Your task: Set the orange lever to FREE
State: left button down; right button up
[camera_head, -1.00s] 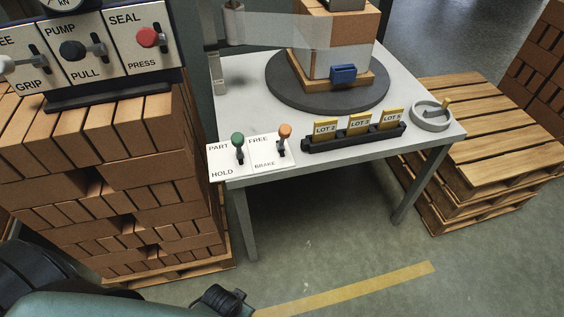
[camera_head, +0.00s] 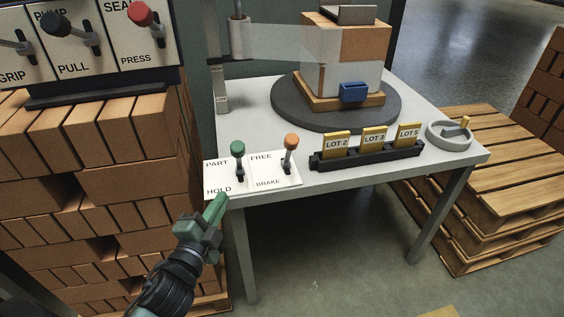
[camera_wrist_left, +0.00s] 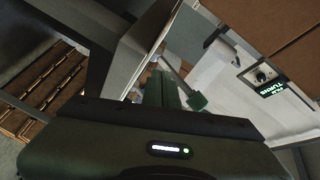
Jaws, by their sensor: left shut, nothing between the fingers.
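The orange lever (camera_head: 291,143) stands on the white plate (camera_head: 270,184) at the table's front left corner. Its round knob shows level with the FREE label, above BRAKE; its exact setting is hard to tell. A green-knobbed lever (camera_head: 238,149) stands left of it, between PART and HOLD. My left gripper (camera_head: 218,201) is shut and empty, just in front of the plate's lower left corner by HOLD, apart from the orange lever. Its green fingers also show in the left wrist view (camera_wrist_left: 168,91), where I cannot make out the orange lever clearly.
A black rack (camera_head: 365,153) with yellow LOT cards and a grey dish (camera_head: 449,136) stand right of the levers. A turntable (camera_head: 284,101) carries wrapped bricks behind. Stacked bricks (camera_head: 100,200) and a lever panel (camera_head: 95,45) are at left. Space above the plate looks clear.

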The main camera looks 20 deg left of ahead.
pick_arm(q)
jog(key=s+d+r+m+h, duration=0.1)
jog(key=d+r+m+h, duration=0.3)
jog(key=d+m+h, duration=0.3)
jog(key=m+h, duration=0.4)
jog(key=m, duration=0.5)
jog(key=shift+d+r+t+h, duration=0.2)
jog(key=shift+t+h, duration=0.1)
jog(key=shift+h, duration=0.1)
pick_arm(e)
notch_tip(320, 180, down, 5)
jog(key=shift+f, duration=0.1)
pick_arm(q)
jog(key=w+a+r+p+x, duration=0.1)
jog(key=a+p+x, duration=0.1)
jog(key=x, duration=1)
jog(key=shift+w, duration=0.35)
pick_arm(e)
notch_tip(320, 180, down, 8)
jog(key=s, duration=0.2)
jog(key=shift+r+g, duration=0.2)
jog(key=shift+g, duration=0.2)
pick_arm(q)
jog(key=shift+r, duration=0.1)
